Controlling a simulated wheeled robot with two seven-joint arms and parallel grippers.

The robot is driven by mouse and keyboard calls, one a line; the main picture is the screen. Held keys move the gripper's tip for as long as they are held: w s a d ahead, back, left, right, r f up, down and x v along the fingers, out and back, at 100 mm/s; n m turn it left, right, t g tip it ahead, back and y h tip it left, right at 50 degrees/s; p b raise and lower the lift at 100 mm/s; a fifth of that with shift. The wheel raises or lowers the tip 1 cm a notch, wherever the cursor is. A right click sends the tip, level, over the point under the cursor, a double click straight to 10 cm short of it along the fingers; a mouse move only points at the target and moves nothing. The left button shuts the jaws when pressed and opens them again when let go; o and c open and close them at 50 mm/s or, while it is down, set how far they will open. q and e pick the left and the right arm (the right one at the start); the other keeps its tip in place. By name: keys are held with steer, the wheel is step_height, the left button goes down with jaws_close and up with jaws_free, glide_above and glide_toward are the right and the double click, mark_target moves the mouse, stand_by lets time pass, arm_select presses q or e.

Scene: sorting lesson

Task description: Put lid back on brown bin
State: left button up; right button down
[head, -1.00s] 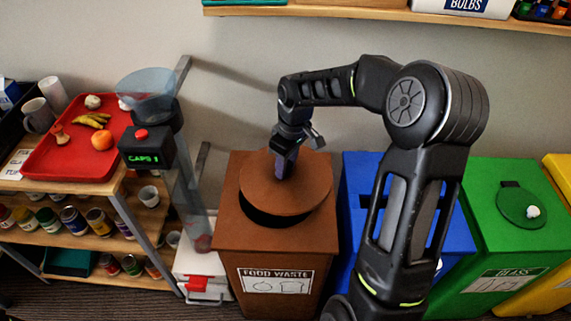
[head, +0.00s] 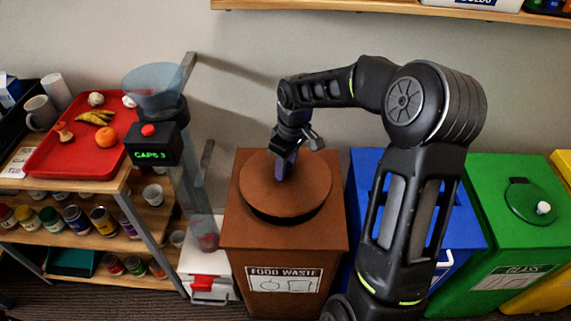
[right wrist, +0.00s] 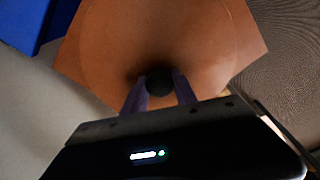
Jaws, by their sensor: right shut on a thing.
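The brown bin (head: 235,225), labelled FOOD WASTE, stands in the middle of the head view. Its round brown lid (head: 312,190) is over the top opening, with a dark band along its near edge. I cannot tell whether the lid is fully seated. My right gripper (head: 284,172) reaches down to the lid's middle. In the right wrist view, the right gripper's fingers (right wrist: 159,88) are shut on the lid's dark round knob (right wrist: 158,82), and the lid (right wrist: 150,35) fills the area beyond. My left gripper is not in view.
A blue bin (head: 362,170) and a green bin (head: 485,195) stand to the right. A caps dispenser (head: 155,145) and a shelf with a red tray (head: 75,160) stand to the left. A wall shelf (head: 330,6) runs above.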

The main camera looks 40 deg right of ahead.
mark_target(286, 175)
steer(key=shift+f+b, duration=1.15)
steer(key=shift+f, duration=0.95)
steer(key=shift+f, duration=0.1)
stand_by(1.1)
steer(key=shift+c, duration=2.1)
jaws_free()
steer(key=shift+r+p, duration=2.7)
steer(key=shift+r, duration=0.8)
